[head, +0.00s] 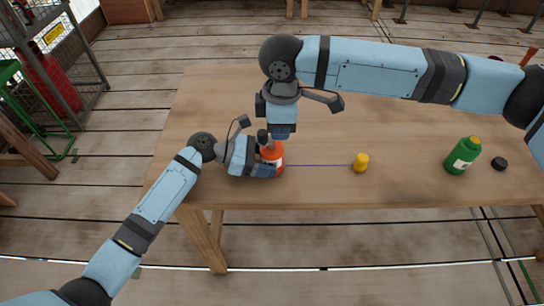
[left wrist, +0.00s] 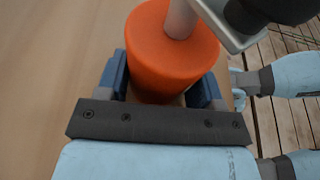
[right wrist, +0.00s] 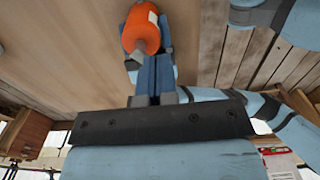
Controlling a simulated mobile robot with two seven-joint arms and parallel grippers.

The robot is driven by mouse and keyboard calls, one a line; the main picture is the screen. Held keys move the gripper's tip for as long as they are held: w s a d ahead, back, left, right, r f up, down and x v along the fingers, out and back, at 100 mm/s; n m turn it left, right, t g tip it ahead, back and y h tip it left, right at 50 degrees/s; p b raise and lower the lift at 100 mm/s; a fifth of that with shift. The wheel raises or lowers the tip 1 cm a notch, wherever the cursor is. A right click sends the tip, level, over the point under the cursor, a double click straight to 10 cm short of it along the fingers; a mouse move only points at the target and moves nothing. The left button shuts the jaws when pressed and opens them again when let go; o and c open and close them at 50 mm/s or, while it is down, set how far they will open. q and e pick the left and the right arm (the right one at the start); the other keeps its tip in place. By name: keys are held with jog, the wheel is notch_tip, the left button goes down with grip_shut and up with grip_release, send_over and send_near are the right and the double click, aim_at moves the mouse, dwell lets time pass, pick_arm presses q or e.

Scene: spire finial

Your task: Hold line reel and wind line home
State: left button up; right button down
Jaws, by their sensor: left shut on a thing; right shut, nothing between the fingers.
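The orange line reel (head: 273,158) stands at the table's front left. My left gripper (head: 266,162) is shut around its body; in the left wrist view the reel (left wrist: 170,55) sits between both blue fingers. A grey metal crank (left wrist: 180,18) rises from its top, with a dark knob (head: 262,136). My right gripper (head: 283,132) is shut and empty, just above and beside the reel's top; I cannot tell whether it touches the crank. In the right wrist view the reel (right wrist: 141,32) shows beyond the shut fingers (right wrist: 156,78). A thin line (head: 318,165) runs from the reel to a yellow piece (head: 361,162).
The wooden table (head: 400,120) is otherwise clear. Its front edge is close to the reel.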

aim_at(267, 155)
jog(key=shift+f, duration=0.25)
dwell(0.4)
jog(key=shift+f, duration=1.25)
jog(key=shift+w+a, duration=0.1)
jog(key=shift+a, duration=0.1)
jog(key=shift+w+a, duration=0.25)
jog(key=shift+a, duration=0.5)
jog(key=shift+w+a, duration=0.1)
jog(key=shift+a, duration=0.35)
dwell(0.6)
